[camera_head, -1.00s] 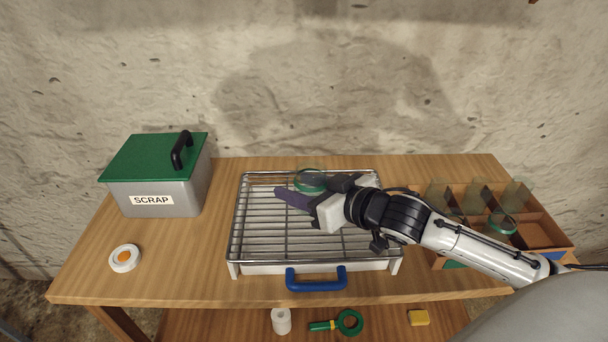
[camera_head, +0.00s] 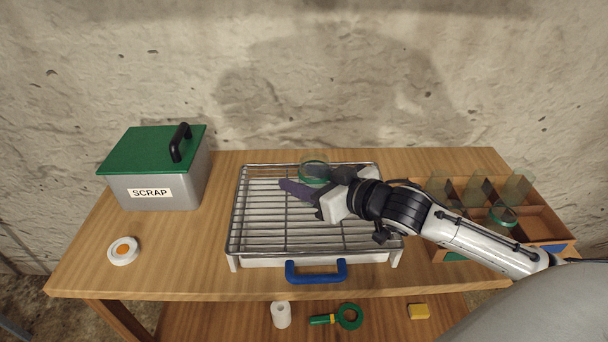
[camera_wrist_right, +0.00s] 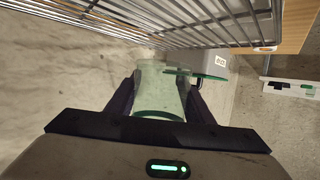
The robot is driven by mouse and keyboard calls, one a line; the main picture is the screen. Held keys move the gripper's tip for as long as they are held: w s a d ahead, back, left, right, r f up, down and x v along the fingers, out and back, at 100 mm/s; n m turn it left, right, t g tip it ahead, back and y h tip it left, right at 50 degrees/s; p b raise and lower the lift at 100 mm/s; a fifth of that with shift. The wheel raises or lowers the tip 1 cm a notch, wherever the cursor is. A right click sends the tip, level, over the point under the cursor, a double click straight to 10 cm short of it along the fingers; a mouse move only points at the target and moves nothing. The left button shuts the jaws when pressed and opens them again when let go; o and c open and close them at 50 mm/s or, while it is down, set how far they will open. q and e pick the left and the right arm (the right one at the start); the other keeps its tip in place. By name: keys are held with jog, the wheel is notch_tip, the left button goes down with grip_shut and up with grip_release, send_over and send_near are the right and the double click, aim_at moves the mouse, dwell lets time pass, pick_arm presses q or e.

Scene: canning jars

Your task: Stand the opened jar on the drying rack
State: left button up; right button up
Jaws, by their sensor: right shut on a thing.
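The jar (camera_head: 313,173) is clear greenish glass, with a round green-tinted rim facing up in the head view. My right gripper (camera_head: 318,184) is shut on it, one purple finger to its left. The wrist view shows the jar (camera_wrist_right: 158,92) between the two dark fingers. The drying rack (camera_head: 262,228) is a silver wire grid on a white tray with a blue front handle. The jar is over the back part of the rack; I cannot tell whether its base touches the wires. My left gripper is not in view.
A grey SCRAP box (camera_head: 165,189) with a green lid stands at the left, a white-ringed lid (camera_head: 123,250) in front of it. The rack's left and front grid is clear.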

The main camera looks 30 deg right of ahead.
aim_at(305, 210)
jog(key=shift+f+b, duration=0.95)
jog(key=shift+f, duration=1.6)
jog(key=shift+f, duration=0.4)
jog(key=o, duration=1.6)
jog(key=shift+s, duration=0.1)
jog(key=v, duration=1)
